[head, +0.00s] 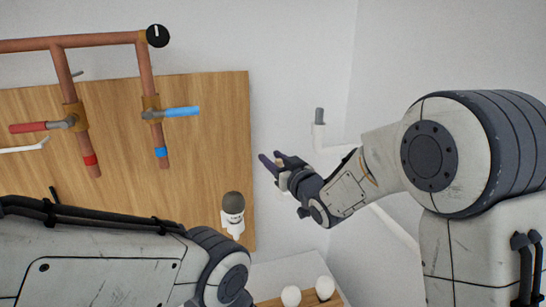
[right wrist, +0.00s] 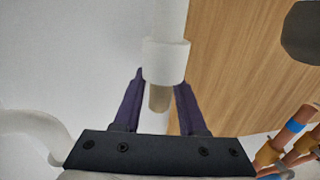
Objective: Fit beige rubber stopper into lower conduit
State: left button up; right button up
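In the right wrist view, which looks upside down, a white conduit (right wrist: 166,25) ends in a wider collar (right wrist: 166,60). A short beige stopper (right wrist: 160,97) shows at the collar's mouth, lined up with it; how deep it sits I cannot tell. The two purple fingers of my right gripper (right wrist: 161,92) stand on either side of the stopper with small gaps, apparently not touching it. In the head view my right gripper (head: 272,161) is in front of the white wall with its fingers apart. The stopper between them is not discernible there. My left gripper is out of view.
A wooden board (head: 205,145) carries copper pipes with a red valve handle (head: 28,127) and a blue one (head: 182,112). A dark grey cap (head: 233,202) tops a white fitting. A grey plug (head: 319,116) tops a white pipe. My left arm covers the lower left.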

jog(key=shift+r, duration=0.15)
jog(key=b+v, duration=0.5)
jog(key=v, duration=0.7)
jog(key=s+a+f+g+h, duration=0.2)
jog(key=s+f+g+h, duration=0.4)
jog(key=s+f, duration=0.6)
jog(key=s+d+f+g, duration=0.1)
jog(key=s+f+g, duration=0.2)
jog(key=s, duration=0.5)
jog(key=s+d+f+n+g+h, duration=0.1)
jog(key=s+f+g, duration=0.3)
jog(key=s, duration=0.5)
jog(key=g, duration=0.2)
jog(key=shift+s+f+g+h, duration=0.2)
jog(key=shift+s+g+h, duration=0.05)
jog(key=shift+g+h, duration=0.05)
